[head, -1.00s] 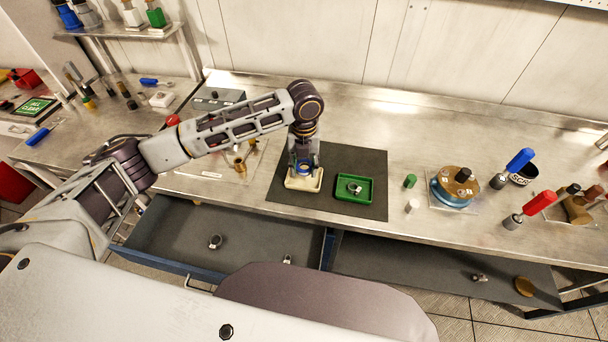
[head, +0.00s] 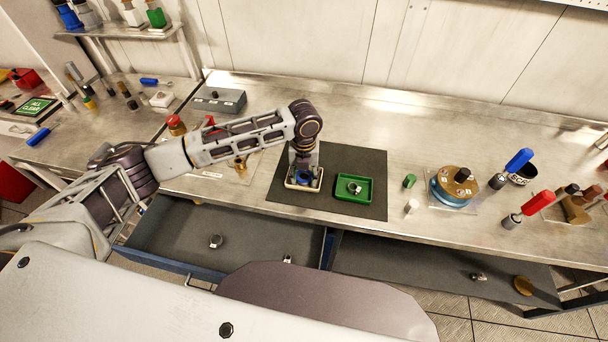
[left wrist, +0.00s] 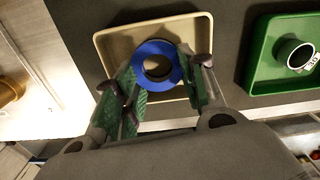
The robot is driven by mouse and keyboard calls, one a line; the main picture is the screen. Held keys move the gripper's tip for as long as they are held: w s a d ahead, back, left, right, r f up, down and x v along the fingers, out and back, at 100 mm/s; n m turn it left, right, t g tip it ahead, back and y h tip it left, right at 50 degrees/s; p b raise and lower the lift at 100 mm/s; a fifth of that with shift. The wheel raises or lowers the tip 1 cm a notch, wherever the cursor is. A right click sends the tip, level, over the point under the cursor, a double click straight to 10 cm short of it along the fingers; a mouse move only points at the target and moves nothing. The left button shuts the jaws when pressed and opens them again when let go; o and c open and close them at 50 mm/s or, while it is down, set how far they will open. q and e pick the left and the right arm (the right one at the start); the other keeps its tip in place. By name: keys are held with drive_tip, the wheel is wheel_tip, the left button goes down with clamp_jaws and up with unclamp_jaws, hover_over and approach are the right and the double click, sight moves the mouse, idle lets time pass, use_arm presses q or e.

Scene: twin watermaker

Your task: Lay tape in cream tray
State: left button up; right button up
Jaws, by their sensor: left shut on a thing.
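The cream tray (head: 290,184) lies on the dark mat, left of the green tray. It also shows in the left wrist view (left wrist: 112,41), where its far wall and floor are visible. The tape (left wrist: 152,46) is a blue ring. My left gripper (left wrist: 158,80) is shut on the tape, with a finger at each side of the ring. In the head view the left gripper (head: 304,178) points down inside the outline of the cream tray. The gripper partly covers the tape there. I cannot tell whether the tape touches the tray floor. My right gripper is not in view.
The green tray (head: 369,200) with a small fitting (head: 354,188) stands close to the right on the dark mat (head: 365,160). A green cap and a white cap (head: 411,206) stand right of the mat. Open drawers (head: 180,232) lie below the bench edge. The bench behind the mat is clear.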

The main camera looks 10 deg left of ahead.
use_arm(q)
drive_tip(key=shift+f, duration=0.15)
drive_tip(key=o, duration=0.6)
drive_tip(key=shift+c, duration=0.2)
wheel_tip(320, 180, up, 12)
drive_tip(key=b, duration=0.1)
idle(0.3)
idle(0.4)
